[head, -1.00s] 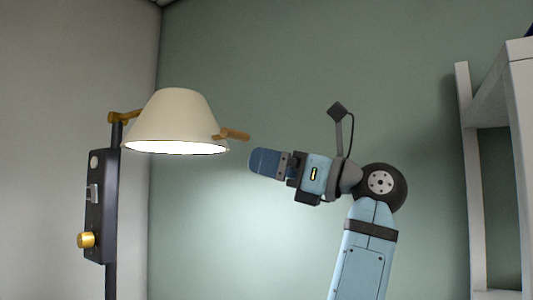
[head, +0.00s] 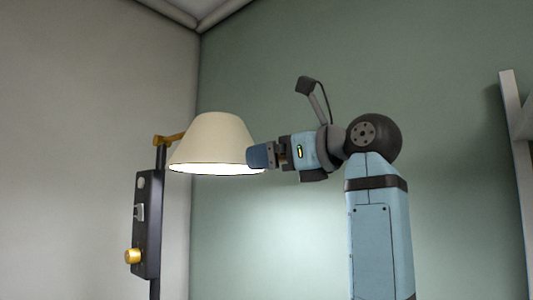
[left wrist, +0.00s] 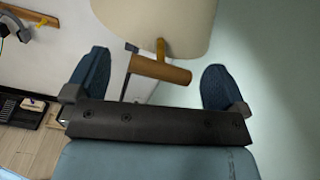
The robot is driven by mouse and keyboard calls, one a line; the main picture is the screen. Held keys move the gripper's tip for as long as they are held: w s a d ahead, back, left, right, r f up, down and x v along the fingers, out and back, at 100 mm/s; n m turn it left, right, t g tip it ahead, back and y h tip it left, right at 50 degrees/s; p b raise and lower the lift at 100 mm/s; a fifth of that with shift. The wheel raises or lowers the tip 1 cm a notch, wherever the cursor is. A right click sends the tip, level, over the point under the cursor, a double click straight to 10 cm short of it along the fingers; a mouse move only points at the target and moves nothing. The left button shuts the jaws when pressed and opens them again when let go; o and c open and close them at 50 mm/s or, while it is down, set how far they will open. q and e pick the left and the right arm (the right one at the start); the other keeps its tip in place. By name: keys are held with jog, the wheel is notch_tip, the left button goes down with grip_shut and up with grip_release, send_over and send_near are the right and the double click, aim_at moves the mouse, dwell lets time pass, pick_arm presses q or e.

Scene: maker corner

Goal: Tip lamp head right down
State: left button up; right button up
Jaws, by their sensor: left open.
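The floor lamp has a cream shade (head: 215,142), lit, with its opening facing down. A short wooden handle (left wrist: 160,70) sticks out from the shade's rim; in the head view my fingers hide it. My left gripper (head: 261,156) is at the right edge of the shade. In the left wrist view my left gripper (left wrist: 156,76) is open, its two blue fingers on either side of the handle, with a gap to each. The shade (left wrist: 160,22) also shows beyond the handle. My right gripper is not in view.
The lamp's dark post carries a control box (head: 147,226) with a brass knob (head: 133,256). A white shelf frame (head: 518,160) stands at the right edge. The left wrist view shows a wooden surface (left wrist: 40,148) with dark items. The green wall behind is bare.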

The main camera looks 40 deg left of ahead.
pick_arm(q)
jog(key=shift+w+a, duration=0.15)
jog(key=shift+a, duration=1.25)
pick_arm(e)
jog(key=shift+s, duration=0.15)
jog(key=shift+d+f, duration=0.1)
